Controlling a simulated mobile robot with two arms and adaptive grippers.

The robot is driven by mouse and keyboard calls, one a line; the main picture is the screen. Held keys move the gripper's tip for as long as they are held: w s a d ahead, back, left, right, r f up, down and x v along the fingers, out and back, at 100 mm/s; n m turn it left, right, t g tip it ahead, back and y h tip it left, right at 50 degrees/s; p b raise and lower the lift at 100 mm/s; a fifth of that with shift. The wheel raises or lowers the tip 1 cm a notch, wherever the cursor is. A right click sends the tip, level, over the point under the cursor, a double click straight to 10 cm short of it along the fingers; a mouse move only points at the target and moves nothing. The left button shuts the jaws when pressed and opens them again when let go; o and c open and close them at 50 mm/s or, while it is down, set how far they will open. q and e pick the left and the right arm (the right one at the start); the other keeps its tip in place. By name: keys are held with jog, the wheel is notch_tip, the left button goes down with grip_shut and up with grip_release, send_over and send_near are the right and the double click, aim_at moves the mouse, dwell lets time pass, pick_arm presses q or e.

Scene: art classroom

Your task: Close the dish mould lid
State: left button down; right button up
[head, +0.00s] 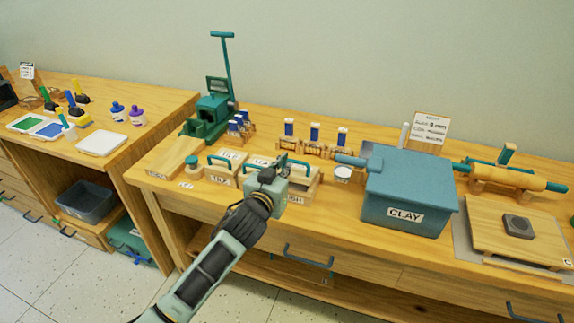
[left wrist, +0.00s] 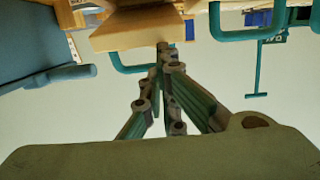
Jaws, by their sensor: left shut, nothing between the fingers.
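The dish mould (head: 298,198) is a wooden box at the front of the table, its label partly covered so that only the last letters show. A teal handle (head: 306,167) shows at its back; my gripper hides much of the lid, and I cannot tell how far it stands open. My left gripper (head: 267,177) is shut and empty over the mould's left part. In the left wrist view its closed fingertips (left wrist: 163,48) are close to a wooden panel (left wrist: 135,28) with a teal handle behind; contact is unclear. My right gripper is out of view.
More lidded moulds with teal handles (head: 224,162) stand just left. The table's front edge is close below.

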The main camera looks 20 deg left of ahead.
pick_arm(q)
jog(key=shift+s+f+b, duration=0.15)
jog(key=shift+s+f, duration=0.25)
jog(key=shift+f, duration=0.4)
jog(key=shift+s+f+b, duration=0.15)
jog(key=shift+s+f, duration=0.25)
jog(key=shift+f, duration=0.35)
jog(key=shift+s+f+b, duration=0.15)
jog(key=shift+s+f, duration=0.25)
jog(key=shift+f, duration=0.4)
